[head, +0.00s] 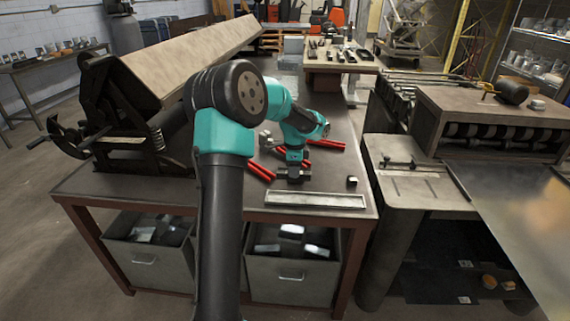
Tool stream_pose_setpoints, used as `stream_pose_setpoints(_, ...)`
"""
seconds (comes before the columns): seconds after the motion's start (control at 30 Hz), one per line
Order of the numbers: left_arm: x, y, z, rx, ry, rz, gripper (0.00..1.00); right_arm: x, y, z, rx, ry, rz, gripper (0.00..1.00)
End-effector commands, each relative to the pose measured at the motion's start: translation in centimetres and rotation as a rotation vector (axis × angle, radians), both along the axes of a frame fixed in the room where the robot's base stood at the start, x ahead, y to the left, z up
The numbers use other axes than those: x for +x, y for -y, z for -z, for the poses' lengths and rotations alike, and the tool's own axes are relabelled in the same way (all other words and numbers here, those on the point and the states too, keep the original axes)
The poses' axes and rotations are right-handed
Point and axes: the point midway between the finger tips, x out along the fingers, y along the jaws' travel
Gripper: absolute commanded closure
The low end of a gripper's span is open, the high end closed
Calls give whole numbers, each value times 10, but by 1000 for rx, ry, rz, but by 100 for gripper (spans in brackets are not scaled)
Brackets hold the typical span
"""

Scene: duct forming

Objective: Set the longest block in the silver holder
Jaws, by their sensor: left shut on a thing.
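The silver holder (315,200) is a long, shallow tray near the front edge of the workbench. My left gripper (293,178) points down just behind the holder, low over the bench top. It is shut on a block that the dark fingers mostly hide, so its length cannot be told. A small dark block with a pale top (352,182) stands on the bench to the right, behind the holder's right end. My right gripper is not in view.
Red-handled tools lie left of the gripper (261,171) and behind it (327,144). A large bending machine (125,105) fills the bench's left side. A second machine (490,125) stands right across a gap. The workbench top (345,165) is clear around the small block.

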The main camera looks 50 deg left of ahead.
Motion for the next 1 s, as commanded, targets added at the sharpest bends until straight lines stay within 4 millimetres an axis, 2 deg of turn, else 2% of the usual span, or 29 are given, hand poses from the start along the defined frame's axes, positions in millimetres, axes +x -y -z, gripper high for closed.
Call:
stream_pose_setpoints(0.53,0,1,4,1,1,3,100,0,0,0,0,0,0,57)
stream_pose_setpoints(1.0,0,1,39,-1,-1,3,100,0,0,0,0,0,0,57)
